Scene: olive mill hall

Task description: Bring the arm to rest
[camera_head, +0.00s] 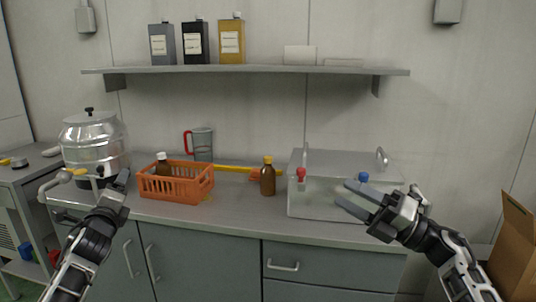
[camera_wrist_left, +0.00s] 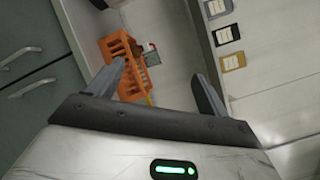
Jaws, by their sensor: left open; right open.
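My right gripper (camera_head: 357,201) is open and empty. In the head view it appears in front of the clear lidded box at the right of the counter; I cannot tell whether it touches the box. My left gripper (camera_head: 123,180) is at the left, in front of the counter edge and left of the orange crate. It also shows in the left wrist view (camera_wrist_left: 163,80), with its two fingers spread and nothing between them. There the orange crate appears beyond the fingers.
The counter (camera_head: 240,215) holds a steel tank (camera_head: 95,140), an orange crate (camera_head: 178,190) with a brown bottle, a jug (camera_head: 202,144), another brown bottle (camera_head: 268,178) and the clear box (camera_head: 322,206). A shelf (camera_head: 245,70) hangs above. A cardboard box (camera_head: 513,255) stands right.

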